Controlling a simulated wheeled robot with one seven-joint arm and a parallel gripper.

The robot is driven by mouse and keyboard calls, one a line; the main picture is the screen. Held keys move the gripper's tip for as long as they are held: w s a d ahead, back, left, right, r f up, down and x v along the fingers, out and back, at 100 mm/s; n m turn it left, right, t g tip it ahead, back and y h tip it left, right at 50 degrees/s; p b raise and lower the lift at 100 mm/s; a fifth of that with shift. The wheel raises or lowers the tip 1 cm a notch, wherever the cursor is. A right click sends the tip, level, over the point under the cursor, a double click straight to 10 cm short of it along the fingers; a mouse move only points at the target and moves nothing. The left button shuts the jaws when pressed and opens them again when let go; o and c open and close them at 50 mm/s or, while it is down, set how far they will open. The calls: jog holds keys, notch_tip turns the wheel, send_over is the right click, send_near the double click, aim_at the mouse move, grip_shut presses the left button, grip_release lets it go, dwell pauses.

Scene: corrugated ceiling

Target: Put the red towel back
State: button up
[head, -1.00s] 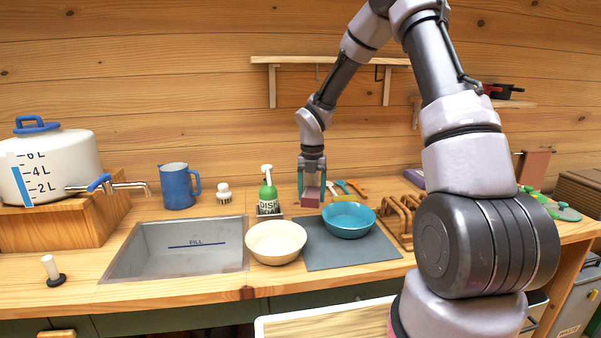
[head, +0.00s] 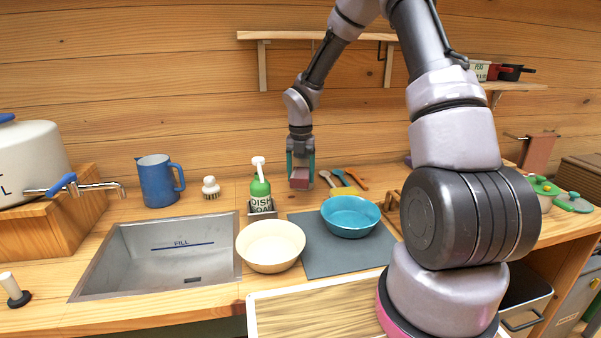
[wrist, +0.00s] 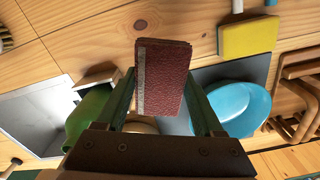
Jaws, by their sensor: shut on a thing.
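My gripper (head: 300,176) is shut on a small dark red folded, block-shaped thing, which looks like the red towel (wrist: 163,78). In the wrist view it sits between the two green fingers, with a pale strip along its left edge. In the head view it shows as a reddish block (head: 299,179) at the fingertips, above the back of the counter, right of the soap bottle. Whether it touches the counter I cannot tell. A brownish-red cloth (head: 538,153) hangs from a rail on the wall at the far right.
A green soap bottle (head: 260,189), cream bowl (head: 270,246) and blue bowl (head: 350,216) stand near the grey mat (head: 325,262). A yellow sponge (wrist: 249,36) and utensils lie behind. The sink (head: 160,258) is left; a wooden rack (head: 391,201) is right. A shelf (head: 320,36) hangs above.

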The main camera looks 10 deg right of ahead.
jog(key=shift+f, duration=3.8)
jog(key=o, duration=1.3)
jog(key=shift+r, duration=5.45)
notch_tip(320, 180, up, 6)
send_over(301, 205)
